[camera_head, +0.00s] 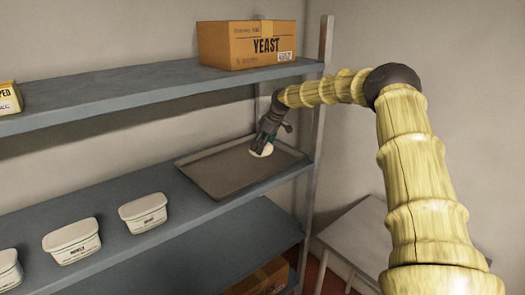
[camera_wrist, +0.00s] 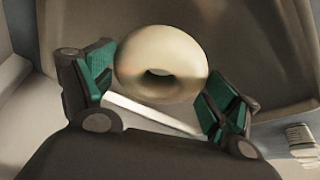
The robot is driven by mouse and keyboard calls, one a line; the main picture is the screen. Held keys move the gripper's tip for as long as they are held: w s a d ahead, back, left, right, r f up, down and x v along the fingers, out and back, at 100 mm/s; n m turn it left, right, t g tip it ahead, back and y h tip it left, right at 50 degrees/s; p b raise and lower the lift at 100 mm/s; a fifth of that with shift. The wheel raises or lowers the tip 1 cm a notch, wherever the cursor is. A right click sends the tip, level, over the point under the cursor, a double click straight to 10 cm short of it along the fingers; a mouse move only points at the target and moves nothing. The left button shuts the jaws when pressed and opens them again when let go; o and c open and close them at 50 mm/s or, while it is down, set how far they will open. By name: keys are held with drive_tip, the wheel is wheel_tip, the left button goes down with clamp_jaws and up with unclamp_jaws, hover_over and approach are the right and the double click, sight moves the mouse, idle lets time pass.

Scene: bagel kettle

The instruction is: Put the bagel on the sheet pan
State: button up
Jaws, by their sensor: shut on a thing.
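The pale round bagel (camera_head: 262,151) is at the tips of my gripper (camera_head: 263,143), over the sheet pan (camera_head: 215,178). The grey-brown pan lies flat on the middle shelf at its right end. In the wrist view the bagel (camera_wrist: 160,45) sits between the two green-padded fingers of my gripper (camera_wrist: 158,82), its hole facing the camera. My gripper is shut on the bagel. I cannot tell whether the bagel touches the pan. The pan's brown surface (camera_wrist: 265,75) fills the background there.
The upper shelf (camera_head: 130,90) is above the pan, with a yeast box (camera_head: 246,44) on it. An upright post (camera_head: 322,110) stands just right of the pan. White tubs (camera_head: 143,212) (camera_head: 71,241) stand left on the middle shelf. A grey table (camera_head: 355,235) is at right.

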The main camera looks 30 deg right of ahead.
drive_tip(key=shift+w+r, duration=0.1)
drive_tip(key=shift+w, duration=0.05)
drive_tip(key=shift+w+d+p, duration=0.1)
drive_tip(key=shift+d+p, duration=0.05)
drive_tip(key=shift+p, duration=0.15)
drive_tip(key=shift+f+p, duration=0.85)
drive_tip(key=shift+f, duration=0.95)
drive_tip(key=shift+f, duration=0.1)
drive_tip(key=o, duration=0.9)
drive_tip(key=shift+c, duration=0.2)
drive_tip(key=shift+r, duration=0.25)
